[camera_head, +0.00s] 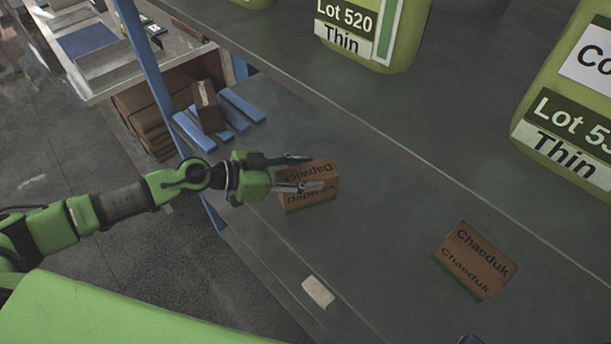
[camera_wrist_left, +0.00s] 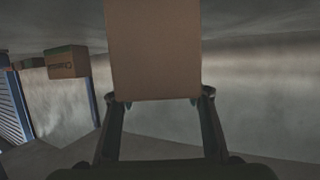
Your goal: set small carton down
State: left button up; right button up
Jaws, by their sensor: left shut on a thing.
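The small brown carton marked "Dapwick" (camera_head: 309,186) has a green strip along its lower edge. My left gripper (camera_head: 298,173) has its two fingers on either side of it and is shut on it. In the left wrist view the carton's plain brown face (camera_wrist_left: 153,50) fills the upper middle, between the fingertips (camera_wrist_left: 160,95). The carton is over the grey shelf (camera_head: 375,215); I cannot tell whether its base touches it. My right gripper is not in view.
A carton marked "Chaeduk" (camera_head: 474,262) stands on the shelf to the right. A small pale block (camera_head: 318,292) lies near the front edge. Green "Thin" containers (camera_head: 375,30) stand behind on a higher level. Blue bars (camera_head: 242,106) and a dark brown box (camera_head: 207,106) are at the far left. The shelf between the cartons is bare.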

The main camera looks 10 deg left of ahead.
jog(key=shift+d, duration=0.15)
pick_arm(q)
jog(key=o, duration=1.4)
jog(key=shift+f, duration=0.1)
jog(key=shift+o, duration=0.5)
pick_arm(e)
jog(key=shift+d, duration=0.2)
pick_arm(q)
jog(key=shift+s+a, duration=0.1)
jog(key=shift+a, duration=0.05)
jog(key=b+v, duration=0.4)
jog(key=v, duration=0.7)
jog(key=shift+s+a+r+b, duration=0.2)
jog(key=shift+a+r+b, duration=0.05)
jog(key=shift+b, duration=0.1)
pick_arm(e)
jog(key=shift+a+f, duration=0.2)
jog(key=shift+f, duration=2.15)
pick_arm(q)
jog(key=shift+a, duration=0.1)
